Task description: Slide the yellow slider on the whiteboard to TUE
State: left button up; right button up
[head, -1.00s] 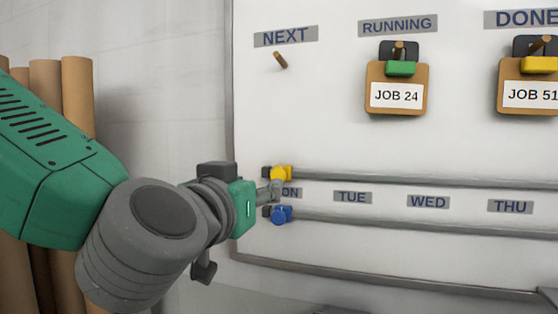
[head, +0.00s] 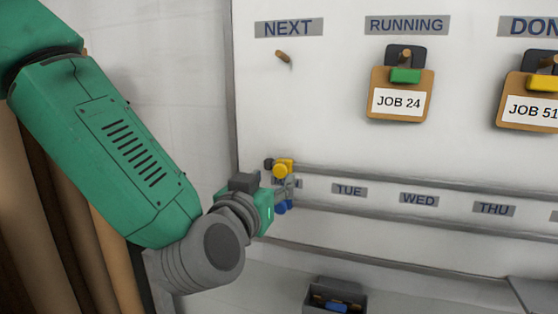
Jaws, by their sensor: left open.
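The yellow slider (head: 283,168) sits at the left end of the upper rail on the whiteboard (head: 340,135), above the mostly hidden MON label. The TUE label (head: 349,190) is to its right, below the upper rail. My left gripper (head: 288,187) is open just below the yellow slider, in front of the MON spot. I cannot tell whether its fingers touch the slider. The blue slider (head: 281,207) on the lower rail is partly hidden by the gripper. My right gripper is out of view.
WED (head: 419,199) and THU (head: 494,209) labels lie further right between the rails. Job boards hang on pegs above, under RUNNING (head: 407,25) and DONE. A dark bin (head: 336,299) sits below. Brown rolls (head: 75,215) stand at left. The upper rail looks clear rightward.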

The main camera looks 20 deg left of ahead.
aim_at(279, 172)
pick_arm(q)
jog(key=w, duration=0.4)
jog(key=shift+w+a+p, duration=0.15)
jog(key=shift+p, duration=0.2)
